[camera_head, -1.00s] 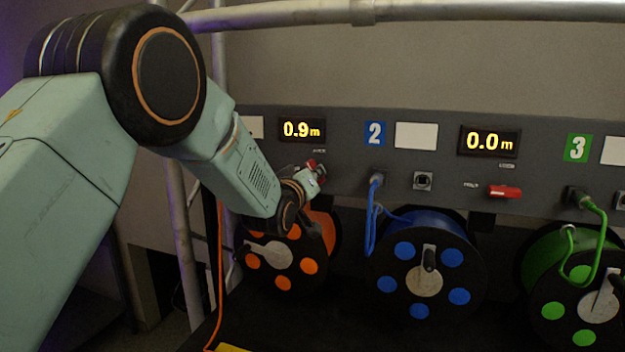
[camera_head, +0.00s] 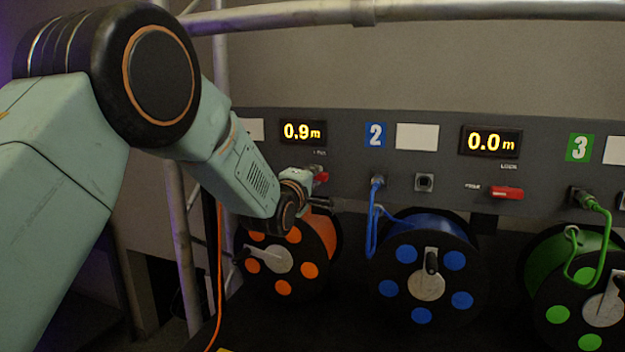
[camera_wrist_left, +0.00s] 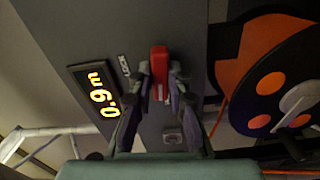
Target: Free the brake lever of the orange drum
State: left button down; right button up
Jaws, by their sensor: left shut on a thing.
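The orange drum (camera_head: 322,226) stands at the left under the grey panel, with orange dots and a metal crank on its face. It also shows at the right of the left wrist view (camera_wrist_left: 250,85). Its red brake lever (camera_wrist_left: 159,60) sits on the panel beside a small label that appears to read LOCK (camera_wrist_left: 124,65). In the head view, the lever (camera_head: 321,175) is partly hidden by my gripper. My left gripper (camera_wrist_left: 160,82) is shut on the lever, one finger on each side. It shows small in the head view (camera_head: 322,190). My right gripper is not in view.
The display (camera_head: 302,132) above reads 0.9 m. A blue drum (camera_head: 428,270) and a green drum (camera_head: 575,290) stand to the right, with plugged cables. The blue drum's red lever (camera_head: 507,193) lies sideways. An orange cable (camera_head: 219,270) hangs left. A metal rail crosses the top.

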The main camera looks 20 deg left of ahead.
pick_arm(q)
jog(key=shift+r+n, duration=0.2)
jog(key=shift+n, duration=0.5)
jog(key=c, duration=1.7)
grip_release()
jog(key=shift+r, duration=0.1)
jog(key=o, duration=0.4)
jog(key=shift+w+f, duration=0.15)
jog(key=shift+f, duration=0.1)
jog(key=s, duration=1.2)
jog(key=shift+s+a, duration=0.1)
jog(key=shift+a, duration=0.05)
